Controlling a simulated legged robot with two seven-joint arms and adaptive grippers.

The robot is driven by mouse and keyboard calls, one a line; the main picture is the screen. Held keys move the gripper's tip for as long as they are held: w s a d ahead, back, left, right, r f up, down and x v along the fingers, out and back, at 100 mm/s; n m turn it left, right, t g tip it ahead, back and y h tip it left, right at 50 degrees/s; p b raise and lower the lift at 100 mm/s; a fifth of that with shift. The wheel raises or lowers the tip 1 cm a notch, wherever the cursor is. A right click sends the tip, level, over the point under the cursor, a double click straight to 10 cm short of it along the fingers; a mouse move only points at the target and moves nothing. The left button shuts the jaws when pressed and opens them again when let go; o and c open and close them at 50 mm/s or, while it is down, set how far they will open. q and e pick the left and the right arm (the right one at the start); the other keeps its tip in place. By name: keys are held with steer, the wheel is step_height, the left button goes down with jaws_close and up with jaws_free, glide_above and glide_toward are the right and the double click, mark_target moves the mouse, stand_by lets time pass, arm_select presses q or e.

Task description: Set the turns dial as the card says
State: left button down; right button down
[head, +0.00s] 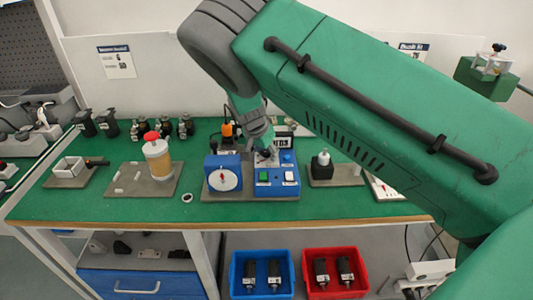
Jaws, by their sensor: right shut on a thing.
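A blue control box (277,190) stands on the bench with a green button, a white switch and small labels. A black display with a partly hidden label (284,141) stands behind it. My right gripper (267,154) reaches down to the top of the control box. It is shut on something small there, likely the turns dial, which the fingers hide. Left of it is a blue unit with a round white face and red pointer (224,180). I cannot read the dial's setting or pick out the card. My left gripper is not in view.
A jar with a red lid (157,157) stands on a grey board to the left. Blue (262,273) and red (335,273) bins sit below the bench. My right arm covers much of the right side.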

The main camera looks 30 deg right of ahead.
mark_target(266, 151)
steer(key=shift+a, duration=0.1)
steer(key=c, duration=1.1)
jaws_free()
steer(key=shift+w+f, duration=0.1)
steer(key=shift+r, duration=0.35)
step_height(266, 151, up, 9)
steer(key=shift+w+r, duration=0.1)
